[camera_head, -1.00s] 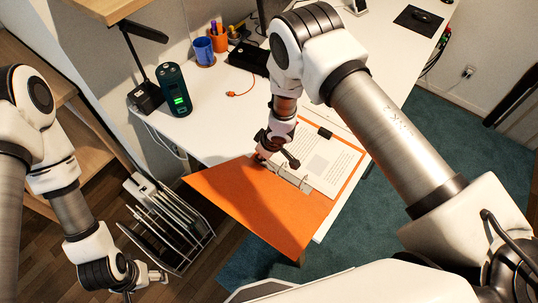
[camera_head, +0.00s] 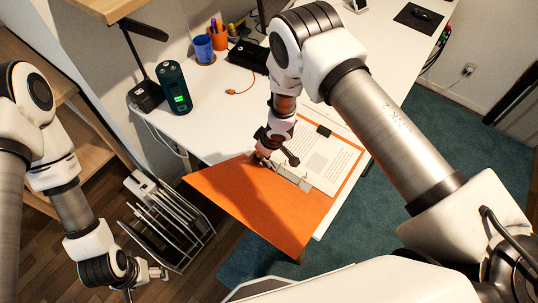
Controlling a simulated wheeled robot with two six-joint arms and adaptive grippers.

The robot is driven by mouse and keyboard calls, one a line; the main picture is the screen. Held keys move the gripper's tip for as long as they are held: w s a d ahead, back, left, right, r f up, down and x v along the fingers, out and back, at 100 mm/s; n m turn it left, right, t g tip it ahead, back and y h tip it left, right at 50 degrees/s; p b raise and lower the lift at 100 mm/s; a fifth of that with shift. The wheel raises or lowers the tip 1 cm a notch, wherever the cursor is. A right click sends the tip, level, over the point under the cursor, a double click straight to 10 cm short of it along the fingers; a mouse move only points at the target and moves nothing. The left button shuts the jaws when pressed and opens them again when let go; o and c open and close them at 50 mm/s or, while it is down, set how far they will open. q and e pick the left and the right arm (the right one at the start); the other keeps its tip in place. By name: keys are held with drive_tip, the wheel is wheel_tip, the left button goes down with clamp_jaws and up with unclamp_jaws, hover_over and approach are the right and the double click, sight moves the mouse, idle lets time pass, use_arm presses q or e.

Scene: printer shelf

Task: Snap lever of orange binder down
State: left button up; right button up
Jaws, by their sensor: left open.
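The orange binder (camera_head: 245,205) lies open on the white desk, with its bare orange cover towards me and overhanging the desk's front edge. Printed pages (camera_head: 330,165) lie on its far right half, with a dark clip (camera_head: 324,131) near their top. The metal ring mechanism (camera_head: 304,184) shows in part along the fold; the lever is hidden by my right gripper. My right gripper (camera_head: 262,158) is low over the upper end of the fold, and its fingertips are too small and covered to read. My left gripper (camera_head: 150,280) is open and empty at the lower left, away from the binder.
A dark green cylinder (camera_head: 174,88) with a lit display, a blue cup (camera_head: 203,48) and an orange pen cup (camera_head: 217,35) stand at the back of the desk (camera_head: 213,130). A file rack (camera_head: 165,220) stands on the floor beside my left gripper.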

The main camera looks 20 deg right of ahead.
drive_tip(key=shift+w+p+v, duration=0.2)
drive_tip(key=shift+p+v, duration=2.65)
drive_tip(key=shift+v, duration=1.3)
drive_tip(key=shift+a, duration=0.2)
